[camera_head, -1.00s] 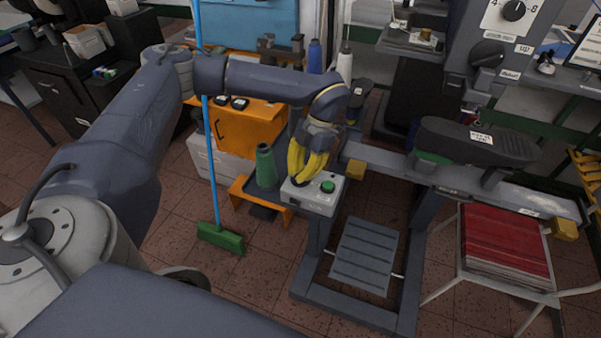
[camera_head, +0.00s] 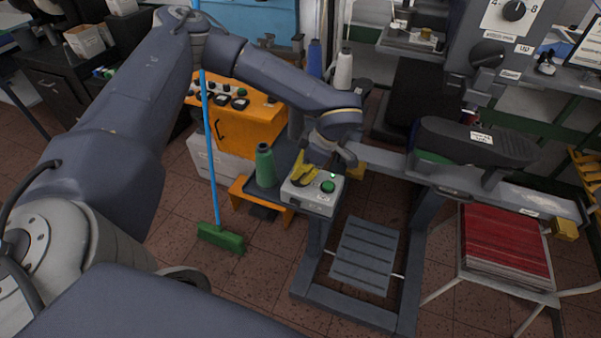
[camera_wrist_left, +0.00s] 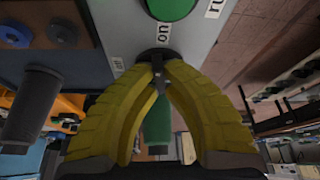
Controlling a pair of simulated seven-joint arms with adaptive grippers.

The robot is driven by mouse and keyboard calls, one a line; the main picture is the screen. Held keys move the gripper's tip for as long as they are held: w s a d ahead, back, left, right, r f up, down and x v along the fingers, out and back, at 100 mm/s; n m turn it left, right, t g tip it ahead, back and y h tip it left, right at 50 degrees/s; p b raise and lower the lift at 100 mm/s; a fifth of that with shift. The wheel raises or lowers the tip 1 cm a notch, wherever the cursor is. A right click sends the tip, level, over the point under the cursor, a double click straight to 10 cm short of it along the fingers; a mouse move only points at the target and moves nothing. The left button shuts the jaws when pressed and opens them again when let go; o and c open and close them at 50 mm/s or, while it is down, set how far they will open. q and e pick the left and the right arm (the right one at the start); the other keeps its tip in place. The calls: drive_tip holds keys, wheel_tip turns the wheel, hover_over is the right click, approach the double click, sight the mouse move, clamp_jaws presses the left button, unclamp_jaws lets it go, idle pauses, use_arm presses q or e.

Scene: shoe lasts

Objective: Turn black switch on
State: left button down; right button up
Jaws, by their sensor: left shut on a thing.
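The control box (camera_head: 312,203) is light grey, with a round green button (camera_head: 328,186) on top. The button also shows at the top of the left wrist view (camera_wrist_left: 170,8). My left gripper (camera_head: 297,180) has yellow fingers and reaches down onto the box, left of the button. In the left wrist view its fingertips (camera_wrist_left: 158,58) are closed together on the black switch (camera_wrist_left: 152,54), beside a label reading "on". The fingers hide most of the switch, so its exact angle is hard to tell. My right gripper is out of view.
A blue broom handle (camera_head: 210,150) rises further left, before an orange cabinet (camera_head: 245,125).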

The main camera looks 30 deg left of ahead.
use_arm(q)
drive_tip(key=shift+m+t, duration=0.5)
drive_tip(key=shift+m, duration=0.6)
drive_tip(key=c, duration=1.5)
unclamp_jaws()
drive_tip(key=shift+r, duration=0.1)
drive_tip(key=v, duration=1.1)
drive_tip(key=shift+d+r, duration=0.3)
